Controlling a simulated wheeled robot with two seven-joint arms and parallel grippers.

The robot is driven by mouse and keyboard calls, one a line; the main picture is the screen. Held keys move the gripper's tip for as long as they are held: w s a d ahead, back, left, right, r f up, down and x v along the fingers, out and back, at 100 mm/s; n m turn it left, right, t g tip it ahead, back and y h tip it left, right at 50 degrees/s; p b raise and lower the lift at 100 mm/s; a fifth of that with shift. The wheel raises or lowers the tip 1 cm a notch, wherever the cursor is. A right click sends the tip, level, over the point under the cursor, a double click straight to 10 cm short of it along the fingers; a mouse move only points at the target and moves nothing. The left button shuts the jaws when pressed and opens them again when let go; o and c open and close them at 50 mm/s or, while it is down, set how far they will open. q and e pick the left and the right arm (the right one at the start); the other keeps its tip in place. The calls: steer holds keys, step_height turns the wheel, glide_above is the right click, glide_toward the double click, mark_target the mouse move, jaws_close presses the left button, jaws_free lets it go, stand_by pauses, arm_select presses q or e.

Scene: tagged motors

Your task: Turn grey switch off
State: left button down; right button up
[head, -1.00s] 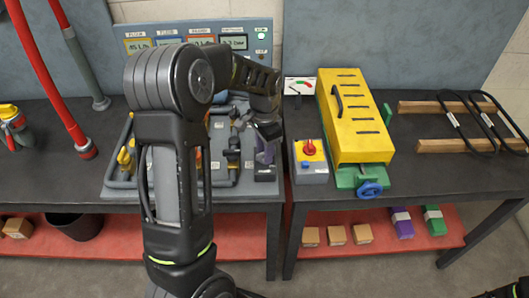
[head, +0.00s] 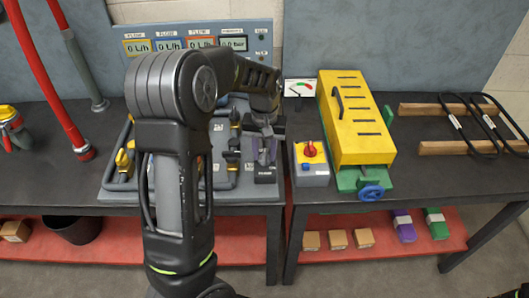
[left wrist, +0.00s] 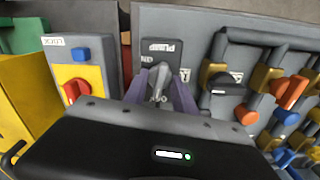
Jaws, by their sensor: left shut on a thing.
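The grey switch (left wrist: 159,76) sits on a dark plate labelled PUMP, at the upper middle of the left wrist view. My left gripper (left wrist: 157,90) has its purple fingers on either side of the switch knob and is shut on it. In the head view, the left gripper (head: 265,150) is at the right end of the piping panel (head: 216,196), and its fingers mostly hide the switch. The display board (head: 267,31) behind reads 0 on its several screens, and its small lamp is dark. My right gripper is not in view.
A grey box with a red knob (head: 310,150) stands close to the right of the gripper. A yellow slotted cover (head: 355,135) on a green base is further right. Valves and pipes (left wrist: 285,90) crowd the panel beside the switch.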

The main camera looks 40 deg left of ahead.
mark_target(264, 154)
arm_select(q)
steer(key=shift+n, duration=0.9)
steer(key=c, duration=1)
jaws_free()
steer(key=shift+r, duration=0.15)
step_height(264, 154, up, 8)
steer(key=shift+f+b, duration=0.2)
steer(key=shift+b, duration=0.25)
steer(key=shift+s+f, duration=0.1)
